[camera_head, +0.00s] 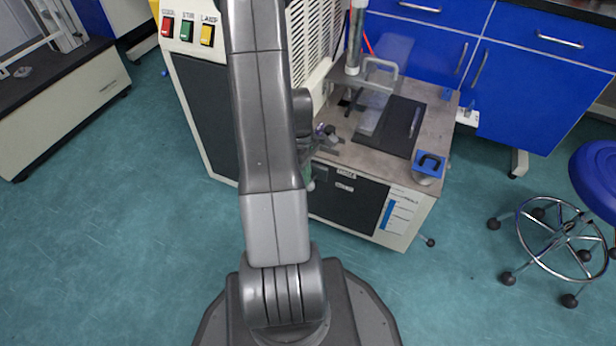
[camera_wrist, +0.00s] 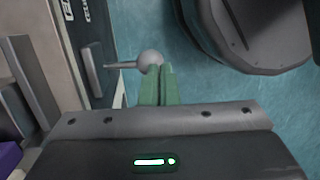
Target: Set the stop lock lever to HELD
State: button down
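A lever with a pale ball knob (camera_wrist: 150,61) shows in the wrist view, at the end of a thin rod that runs left to a grey plate on the machine's front. I take it for the stop lock lever; no HELD marking is readable. My gripper (camera_wrist: 160,72) has two green fingers close together, with only a thin line between them. Their tips are right at the knob; whether they touch it I cannot tell. In the head view my gripper (camera_head: 308,180) is at the left front of the machine (camera_head: 345,201), mostly hidden by my arm.
A cabinet with red, green and yellow switches (camera_head: 187,30) stands left. A blue stool (camera_head: 590,185) is at right. Teal floor lies open in front.

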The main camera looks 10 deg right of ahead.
notch_tip(320, 180, down, 6)
jog(key=s+a, duration=0.1)
jog(key=s, duration=0.1)
jog(key=shift+a+r, duration=0.2)
dwell(0.3)
dwell(0.7)
jog(key=s+a+r+p, duration=0.5)
jog(key=a+r, duration=0.2)
jog(key=r, duration=0.3)
jog(key=shift+s+r, duration=0.3)
